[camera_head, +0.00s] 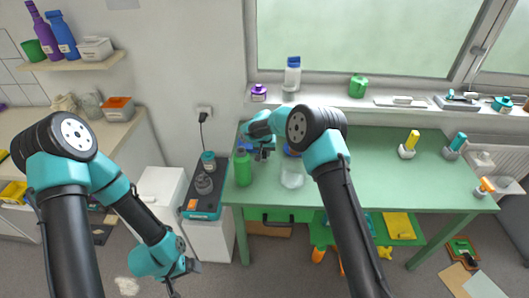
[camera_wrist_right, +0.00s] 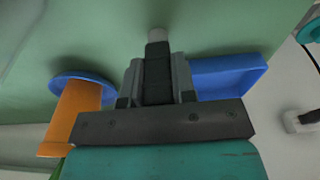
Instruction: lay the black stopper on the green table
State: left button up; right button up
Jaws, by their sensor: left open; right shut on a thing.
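The green table (camera_head: 390,165) stands below the window and fills the upper part of the right wrist view (camera_wrist_right: 230,30). My right gripper (camera_head: 262,155) is over its left end. In the right wrist view the right gripper (camera_wrist_right: 157,85) is shut on a dark piece, seemingly the black stopper (camera_wrist_right: 157,75), with a short grey end (camera_wrist_right: 157,36) pointing away. Whether it touches the table I cannot tell. In the head view the piece is too small to make out. My left gripper (camera_head: 178,280) is open and low, left of the table, over the floor.
A green bottle (camera_head: 243,168) and a clear jar (camera_head: 292,178) stand close to my right gripper. The table's middle right is clear.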

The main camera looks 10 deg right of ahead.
jog(key=shift+f, duration=0.15)
jog(key=o, duration=0.9)
notch_tip(320, 180, up, 12)
jog(key=s, duration=0.1)
jog(key=shift+s+a, duration=0.15)
jog(key=shift+s, duration=0.25)
